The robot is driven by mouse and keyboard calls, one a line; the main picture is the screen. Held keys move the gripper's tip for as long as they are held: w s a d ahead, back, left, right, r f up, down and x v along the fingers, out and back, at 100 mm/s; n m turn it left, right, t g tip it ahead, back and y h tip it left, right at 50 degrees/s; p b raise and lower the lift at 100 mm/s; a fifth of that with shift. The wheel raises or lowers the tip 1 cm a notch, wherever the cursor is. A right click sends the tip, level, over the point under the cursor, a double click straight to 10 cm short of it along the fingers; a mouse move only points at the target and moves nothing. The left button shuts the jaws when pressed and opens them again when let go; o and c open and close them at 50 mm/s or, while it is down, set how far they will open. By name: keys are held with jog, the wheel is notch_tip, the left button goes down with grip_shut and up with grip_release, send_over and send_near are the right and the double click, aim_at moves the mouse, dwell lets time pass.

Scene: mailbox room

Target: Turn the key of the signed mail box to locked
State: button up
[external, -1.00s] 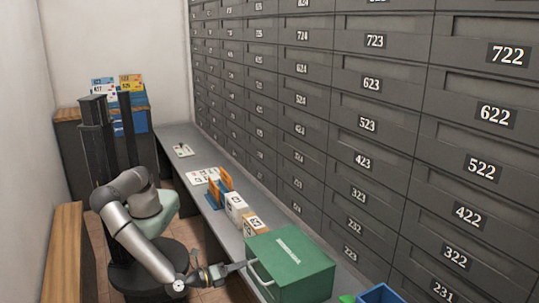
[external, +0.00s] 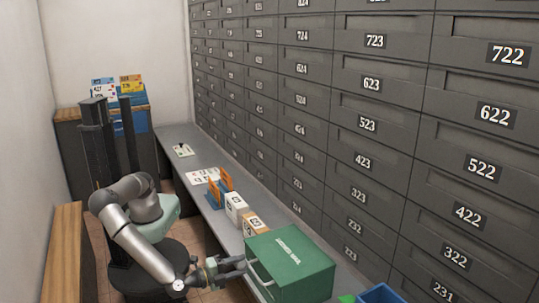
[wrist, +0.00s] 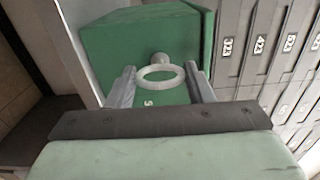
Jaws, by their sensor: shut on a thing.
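The green mail box (external: 291,264) stands on the near part of the counter, with pale lettering on its top. It also shows in the wrist view (wrist: 120,38). A pale ring with a rounded stem, which looks like the key (wrist: 160,74), is at the box's face, between my fingers. My gripper (wrist: 161,86) is shut on this ring, one finger at each side. In the external view my gripper (external: 241,265) is at the box's left face, beside a pale bar-like handle (external: 259,274). The key cannot be made out there, and its lock position is unclear.
Small numbered boxes (external: 236,207) and orange-and-blue holders (external: 217,191) stand behind the green box on the counter (external: 196,158). A blue bin (external: 381,294) is at the near right. Numbered grey mailboxes (external: 367,124) line the right wall. A wooden bench (external: 67,247) is at the left.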

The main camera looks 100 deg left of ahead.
dwell(0.4)
jog(key=o, duration=1)
jog(key=shift+c, duration=0.2)
jog(key=shift+s+d, duration=0.1)
jog(key=p+v, duration=0.3)
jog(key=v, duration=1.4)
jog(key=shift+s, duration=0.15)
